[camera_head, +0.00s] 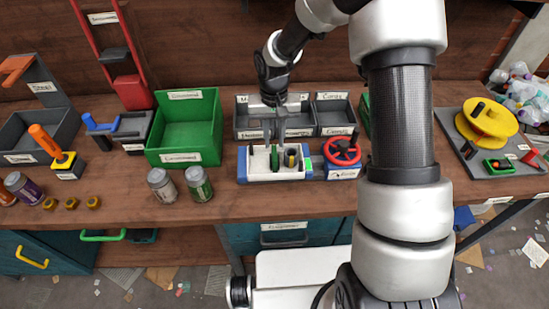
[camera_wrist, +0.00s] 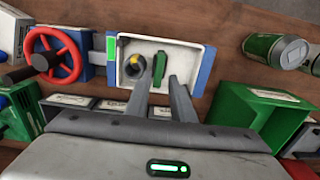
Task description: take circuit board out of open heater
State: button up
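The open heater (camera_head: 250,174) is a white and blue box near the middle of the bench, also seen in the wrist view (camera_wrist: 128,43). The green circuit board (camera_wrist: 159,67) stands narrow side up inside it, and it shows in the head view (camera_head: 275,160). A yellow-and-dark piece (camera_wrist: 134,64) is beside it in the heater. My gripper (camera_wrist: 160,82) points down at the heater, fingers apart and empty. In the wrist view the board appears just beyond the gap between the fingertips. My gripper is over the heater in the head view (camera_head: 274,141).
A red handwheel (camera_head: 342,151) is close at the heater's right. Grey bins (camera_head: 252,133) stand behind it, and a green crate (camera_head: 183,157) stands to the left. Two cans (camera_head: 162,186) (camera_head: 199,184) are at the front left. The bench front before the heater is clear.

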aim_at(274, 153)
jog(key=shift+w+f, duration=0.15)
jog(key=shift+f, duration=1.4)
jog(key=shift+w+f, duration=0.15)
jog(key=shift+f, duration=1.4)
jog(key=shift+c, duration=0.2)
grip_shut()
